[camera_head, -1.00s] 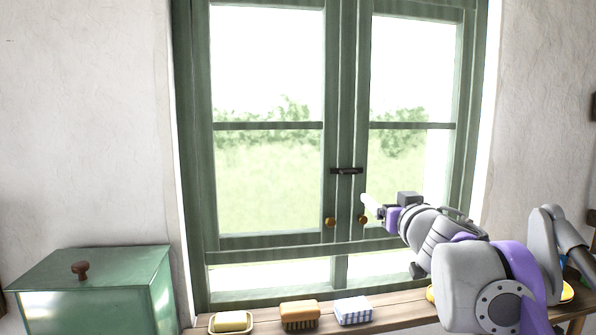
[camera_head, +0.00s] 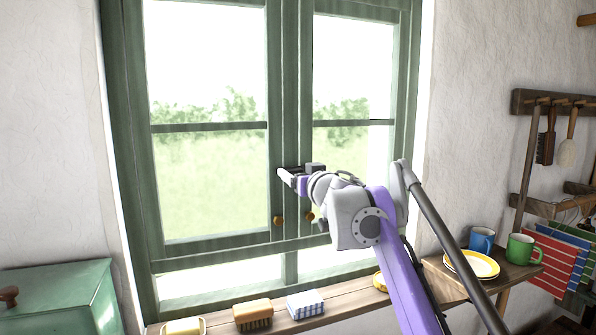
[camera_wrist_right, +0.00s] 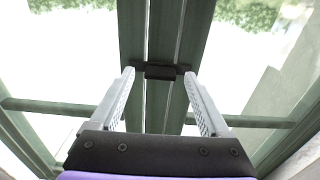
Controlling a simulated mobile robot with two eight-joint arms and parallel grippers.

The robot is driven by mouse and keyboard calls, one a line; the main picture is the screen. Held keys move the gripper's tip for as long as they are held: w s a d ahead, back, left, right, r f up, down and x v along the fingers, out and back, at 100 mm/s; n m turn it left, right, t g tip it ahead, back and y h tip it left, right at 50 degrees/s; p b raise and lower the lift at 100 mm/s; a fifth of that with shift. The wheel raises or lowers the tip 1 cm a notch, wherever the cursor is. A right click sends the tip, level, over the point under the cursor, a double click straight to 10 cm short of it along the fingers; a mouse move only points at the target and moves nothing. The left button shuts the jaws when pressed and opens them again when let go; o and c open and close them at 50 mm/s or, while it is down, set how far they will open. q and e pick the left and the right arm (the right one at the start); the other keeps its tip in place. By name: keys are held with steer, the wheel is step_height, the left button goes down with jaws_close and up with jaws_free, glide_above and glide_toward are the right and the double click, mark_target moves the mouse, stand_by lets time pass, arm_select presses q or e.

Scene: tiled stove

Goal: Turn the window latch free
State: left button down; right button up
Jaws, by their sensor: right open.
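The window latch (camera_wrist_right: 160,71) is a dark bar across the middle stiles of the green window (camera_head: 125,150). In the right wrist view it lies level, between and just beyond the two pale fingertips. My right gripper (camera_wrist_right: 159,82) is open, with one finger on either side of the latch's middle; I cannot tell whether they touch it. In the head view the right gripper (camera_head: 286,176) reaches the middle stiles and mostly hides the latch. My left gripper is out of view.
Two round knobs (camera_head: 278,221) sit below the latch. The sill holds a butter dish (camera_head: 183,327), a brush (camera_head: 253,313) and a checked block (camera_head: 305,303). A green box (camera_head: 60,300) stands at left. Mugs (camera_head: 481,239) and a plate (camera_head: 472,264) stand on a shelf at right.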

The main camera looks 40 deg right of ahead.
steer(key=shift+w, duration=0.2)
steer(key=shift+c, duration=0.3)
jaws_close()
